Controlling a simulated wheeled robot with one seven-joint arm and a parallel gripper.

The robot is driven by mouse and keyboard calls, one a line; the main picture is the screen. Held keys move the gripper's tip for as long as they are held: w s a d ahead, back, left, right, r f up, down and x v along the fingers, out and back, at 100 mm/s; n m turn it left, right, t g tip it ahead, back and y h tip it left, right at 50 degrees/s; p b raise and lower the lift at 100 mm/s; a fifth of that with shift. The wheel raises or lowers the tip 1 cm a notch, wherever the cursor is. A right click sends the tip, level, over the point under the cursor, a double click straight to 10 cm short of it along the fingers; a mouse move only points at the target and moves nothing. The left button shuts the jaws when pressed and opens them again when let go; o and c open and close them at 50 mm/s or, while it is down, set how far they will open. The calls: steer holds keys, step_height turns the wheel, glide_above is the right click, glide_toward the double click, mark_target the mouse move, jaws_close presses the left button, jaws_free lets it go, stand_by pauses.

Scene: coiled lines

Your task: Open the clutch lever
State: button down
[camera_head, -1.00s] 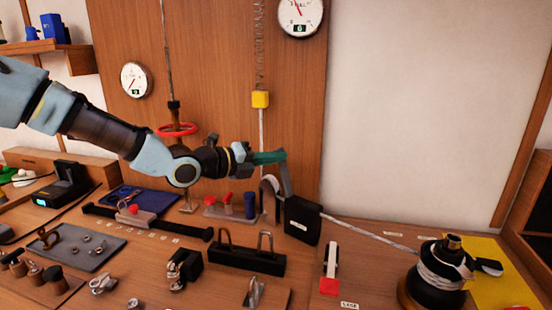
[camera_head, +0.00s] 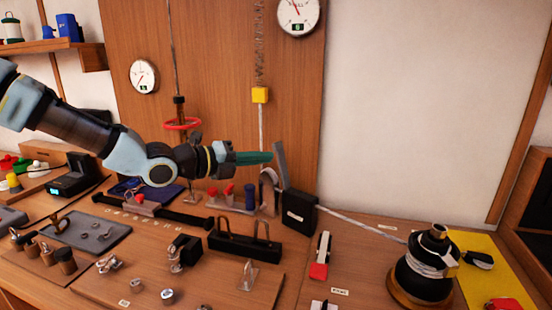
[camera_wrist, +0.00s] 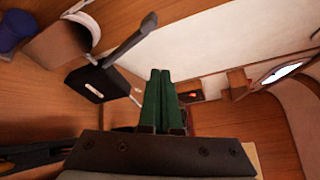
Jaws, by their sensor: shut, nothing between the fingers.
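The clutch is a black box (camera_head: 300,213) on the bench, right of centre in the head view. Its grey clutch lever (camera_head: 280,166) stands steeply up from the box, leaning slightly left. In the wrist view the lever (camera_wrist: 130,42) slants up and right from the box (camera_wrist: 97,84). My gripper (camera_head: 268,157) has green fingers, shut and empty. In the head view its tips are just left of the lever's upper part; I cannot tell whether they touch. In the wrist view the fingertips (camera_wrist: 160,72) are apart from the lever, to its lower right.
A pale rope (camera_head: 360,227) runs from the clutch to a black winch (camera_head: 430,265) at right. A curved grey fairlead (camera_head: 268,190) stands just left of the clutch. A wooden panel stands behind.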

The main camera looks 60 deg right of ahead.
steer(key=a, duration=0.1)
steer(key=w+a, duration=0.1)
steer(key=a, duration=0.1)
steer(key=shift+w+a+f+b, duration=0.1)
steer(key=shift+w+f+b, duration=0.1)
steer(key=shift+b, duration=0.1)
stand_by(0.4)
